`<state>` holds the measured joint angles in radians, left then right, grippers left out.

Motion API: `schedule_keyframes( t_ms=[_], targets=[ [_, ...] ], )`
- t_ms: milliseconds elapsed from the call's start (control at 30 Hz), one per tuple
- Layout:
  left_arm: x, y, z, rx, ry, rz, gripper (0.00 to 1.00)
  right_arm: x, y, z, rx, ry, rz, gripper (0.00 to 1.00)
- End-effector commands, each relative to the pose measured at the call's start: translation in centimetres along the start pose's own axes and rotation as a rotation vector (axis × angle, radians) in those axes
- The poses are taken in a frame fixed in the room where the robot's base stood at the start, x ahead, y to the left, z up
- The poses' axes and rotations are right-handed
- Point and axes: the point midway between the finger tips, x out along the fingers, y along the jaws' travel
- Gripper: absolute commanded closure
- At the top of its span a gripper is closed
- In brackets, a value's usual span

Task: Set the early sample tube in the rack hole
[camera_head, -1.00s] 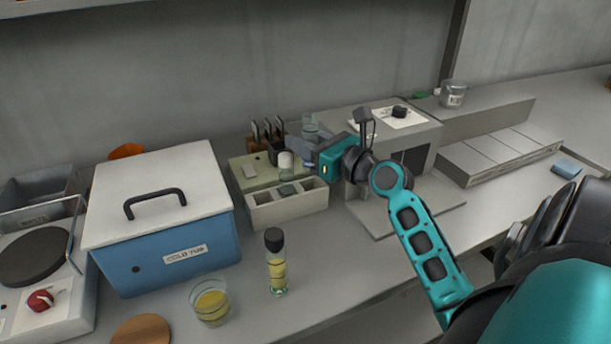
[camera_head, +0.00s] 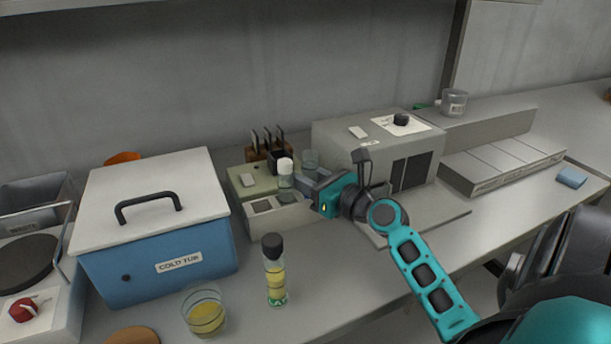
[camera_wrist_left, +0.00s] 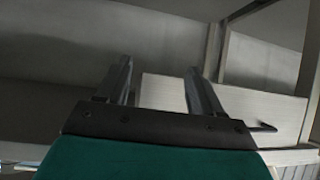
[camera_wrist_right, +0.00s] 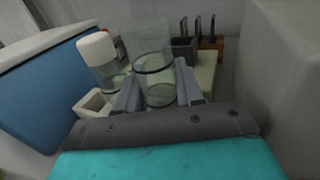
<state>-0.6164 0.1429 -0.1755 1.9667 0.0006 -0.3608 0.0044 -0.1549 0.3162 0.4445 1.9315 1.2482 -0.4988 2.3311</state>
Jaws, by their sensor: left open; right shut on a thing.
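My right gripper (camera_head: 306,181) is shut on a clear, open-topped glass tube (camera_head: 311,159), held roughly upright at the right end of the pale rack (camera_head: 272,221). The right wrist view shows this tube (camera_wrist_right: 150,52) between the two fingers. Its lower end is hidden in the head view, so I cannot tell whether it is in a hole. A white-capped clear tube (camera_head: 286,178) stands at the rack, just left of the gripper; it also shows in the right wrist view (camera_wrist_right: 101,57). My left gripper (camera_wrist_left: 160,85) is open and empty, away from the rack.
A black-capped tube with yellow layers (camera_head: 275,272) and a beaker of yellow liquid (camera_head: 204,314) stand in front. A blue cold box (camera_head: 160,277) is left of the rack. A grey machine (camera_head: 355,150) stands close on the right.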

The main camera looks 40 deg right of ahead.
Motion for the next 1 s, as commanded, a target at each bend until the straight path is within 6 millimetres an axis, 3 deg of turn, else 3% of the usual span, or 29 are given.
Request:
schedule_keyframes(
  t_ms=[267, 300, 400, 667, 800, 1000],
  targets=[
    [0.1, 0.0, 0.2, -0.001, -0.004, 0.0, 0.33, 0.0, 0.0, -0.7, 0.0, 0.0, 0.0, 0.95],
    [0.1, 0.0, 0.1, -0.001, -0.004, 0.0, 0.33, 0.0, 0.0, -0.7, 0.0, 0.0, 0.0, 0.62],
    [0.1, 0.0, 0.1, -0.001, -0.004, 0.0, 0.33, 0.0, 0.0, -0.7, 0.0, 0.0, 0.0, 0.53],
    [0.0, -0.1, 0.1, 0.0, -0.004, 0.0, 0.33, 0.0, 0.0, -0.5, -0.001, 0.0, 0.001, 0.53],
    [-0.4, -0.1, -0.5, 0.002, 0.001, -0.001, 0.33, 0.0, 0.1, 1.1, -0.003, -0.002, 0.002, 0.53],
    [0.0, -0.3, 0.5, 0.002, -0.01, -0.005, 0.33, -3.7, 0.1, 0.3, 0.0, 0.005, 0.0, 0.53]
  ],
)
